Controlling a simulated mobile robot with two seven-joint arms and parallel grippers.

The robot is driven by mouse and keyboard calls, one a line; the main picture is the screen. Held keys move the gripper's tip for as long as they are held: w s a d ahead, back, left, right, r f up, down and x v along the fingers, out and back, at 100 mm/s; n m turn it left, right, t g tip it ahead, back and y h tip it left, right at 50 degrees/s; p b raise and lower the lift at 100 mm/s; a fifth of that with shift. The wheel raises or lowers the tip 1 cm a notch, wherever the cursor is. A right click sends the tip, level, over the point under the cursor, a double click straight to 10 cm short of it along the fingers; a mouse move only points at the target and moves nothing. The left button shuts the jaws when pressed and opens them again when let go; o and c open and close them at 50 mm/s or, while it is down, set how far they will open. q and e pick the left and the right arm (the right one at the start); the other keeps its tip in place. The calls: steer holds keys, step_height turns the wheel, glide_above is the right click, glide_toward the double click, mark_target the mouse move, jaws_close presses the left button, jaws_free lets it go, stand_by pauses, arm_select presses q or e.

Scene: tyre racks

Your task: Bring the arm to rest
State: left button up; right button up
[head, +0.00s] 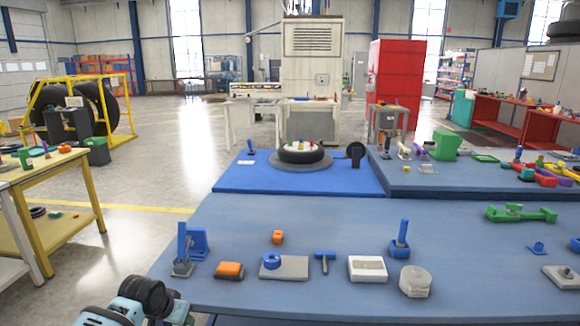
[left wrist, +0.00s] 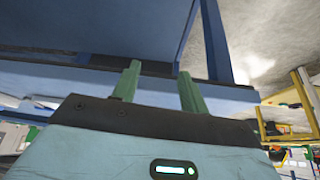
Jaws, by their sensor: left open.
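My left gripper (left wrist: 159,78) shows in the left wrist view with its two green fingers apart and nothing between them. The edge of a blue-grey table and a blue post show beyond the fingers. In the head view, part of my left arm shows at the lower left, by the near left corner of the blue-grey table (head: 350,222); the fingers cannot be made out there. My right gripper is in neither view.
A yellow table (head: 62,232) stands left, with open floor between.

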arm_select(q)
steer(key=s+d+f+h+p, duration=0.1)
steer(key=s+d+f, duration=0.2)
steer(key=s+f, duration=0.35)
steer(key=s+d+f+t+p, duration=0.1)
steer(key=s+d+f, duration=0.2)
steer(key=s, duration=0.6)
steer(key=s+d+f+h+p, duration=0.1)
steer(key=s+d+f, duration=0.1)
steer(key=s+f, duration=0.45)
steer(key=s+r+t+p, duration=0.1)
steer(key=s+r, duration=0.2)
steer(key=s, duration=1)
steer(key=s+r+t+y+p, duration=0.1)
steer(key=s+r, duration=0.2)
steer(key=s, duration=1)
steer(key=shift+s+r, duration=0.3)
steer(key=shift+s, duration=0.05)
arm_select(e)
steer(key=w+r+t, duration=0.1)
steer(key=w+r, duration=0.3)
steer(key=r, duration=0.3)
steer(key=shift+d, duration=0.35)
